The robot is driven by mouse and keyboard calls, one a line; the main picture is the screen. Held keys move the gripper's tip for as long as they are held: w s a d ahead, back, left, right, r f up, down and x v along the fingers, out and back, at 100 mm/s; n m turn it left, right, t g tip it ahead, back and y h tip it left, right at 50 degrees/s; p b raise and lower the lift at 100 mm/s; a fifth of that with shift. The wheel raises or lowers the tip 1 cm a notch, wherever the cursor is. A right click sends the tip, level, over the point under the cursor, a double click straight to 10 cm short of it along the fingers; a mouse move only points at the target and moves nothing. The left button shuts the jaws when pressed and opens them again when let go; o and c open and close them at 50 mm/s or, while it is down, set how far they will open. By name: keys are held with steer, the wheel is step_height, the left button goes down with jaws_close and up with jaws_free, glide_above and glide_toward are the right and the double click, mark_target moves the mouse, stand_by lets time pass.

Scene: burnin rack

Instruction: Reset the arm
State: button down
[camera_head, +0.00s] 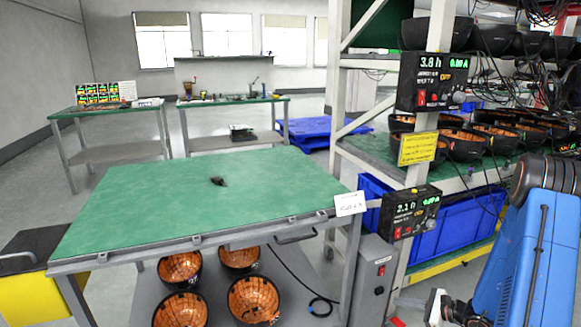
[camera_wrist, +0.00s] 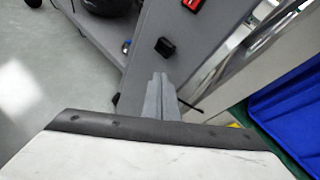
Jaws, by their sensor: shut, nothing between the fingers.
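My gripper (camera_wrist: 161,84) shows in the wrist view as two grey fingers pressed together, with nothing between them. It points toward the lower side of a grey upright box (camera_wrist: 190,45) with a red switch and a black socket. I cannot tell whether it touches the box. In the head view my blue arm fills the lower right, and the fingers cannot be made out there. The grey box (camera_head: 372,285) stands left of my arm, beside the table leg.
A green-topped table (camera_head: 130,205) holds one small dark object (camera_head: 218,181). Copper-lined black bowls (camera_head: 253,299) sit below. The rack (camera_head: 340,70) at right carries more bowls, cables, display units (camera_head: 411,212) and a blue bin (camera_head: 450,235).

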steer(key=s+a+r+n+g, duration=0.4)
steer(key=s+a+r+n, duration=0.3)
steer(key=r, duration=0.4)
steer(key=s+a+r+n+g, duration=0.3)
steer(key=s+a+r+n, duration=0.4)
steer(key=r, duration=0.4)
steer(key=s+d+r+n+t+h, duration=0.1)
steer(key=s+r+n+h, duration=0.3)
steer(key=s, duration=0.6)
steer(key=s+d+r+n+t+h, duration=0.1)
steer(key=s+r+n+h, duration=0.3)
steer(key=s+r, duration=0.5)
steer(key=shift+s+d+n+t+h, duration=0.25)
steer(key=shift+s+n+t+h, duration=0.2)
steer(key=shift+s+h, duration=0.5)
